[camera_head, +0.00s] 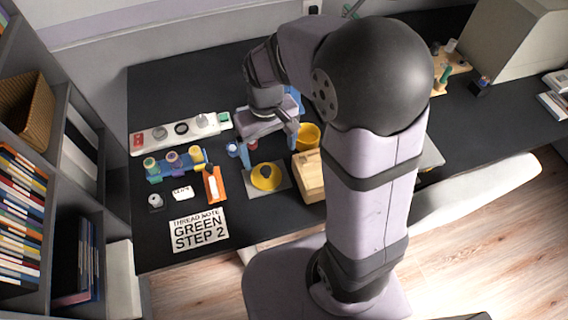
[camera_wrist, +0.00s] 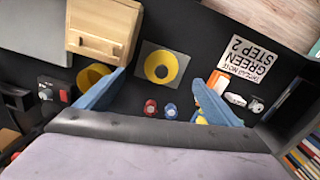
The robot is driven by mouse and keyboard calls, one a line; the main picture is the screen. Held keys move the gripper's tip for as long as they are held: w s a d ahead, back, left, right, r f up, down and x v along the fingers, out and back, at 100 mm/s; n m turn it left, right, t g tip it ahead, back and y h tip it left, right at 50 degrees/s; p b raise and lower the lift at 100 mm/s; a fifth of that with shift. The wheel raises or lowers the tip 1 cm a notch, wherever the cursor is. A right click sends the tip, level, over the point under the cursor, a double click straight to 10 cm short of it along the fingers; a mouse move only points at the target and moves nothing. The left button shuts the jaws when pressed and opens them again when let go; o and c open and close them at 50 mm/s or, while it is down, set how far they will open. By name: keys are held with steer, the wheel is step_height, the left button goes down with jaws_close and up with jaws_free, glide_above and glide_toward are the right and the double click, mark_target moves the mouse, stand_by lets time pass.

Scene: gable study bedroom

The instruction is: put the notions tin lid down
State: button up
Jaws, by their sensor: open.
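The yellow round tin (camera_head: 308,132) stands behind and right of the mat; in the wrist view the tin (camera_wrist: 88,77) is partly behind a finger. My gripper (camera_head: 270,138) is open and empty, with blue fingers apart, above the table behind the lid. Nothing shows between its fingers (camera_wrist: 159,78) except the table items beyond.
A wooden box (camera_head: 309,178) stands close right of the mat. Small red (camera_wrist: 150,107) and blue (camera_wrist: 171,112) spools stand behind it. An orange tray (camera_head: 214,187), a spool rack (camera_head: 175,167) and a note card (camera_head: 199,230) are to the left.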

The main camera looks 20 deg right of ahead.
steer(key=s+d+f+m, duration=0.1)
steer(key=s+d, duration=0.3)
steer(key=s, duration=0.7)
steer(key=shift+m, duration=0.6)
steer(key=shift+s, duration=0.1)
step_height(320, 180, up, 3)
steer(key=p, duration=0.3)
steer(key=shift+r, duration=0.15)
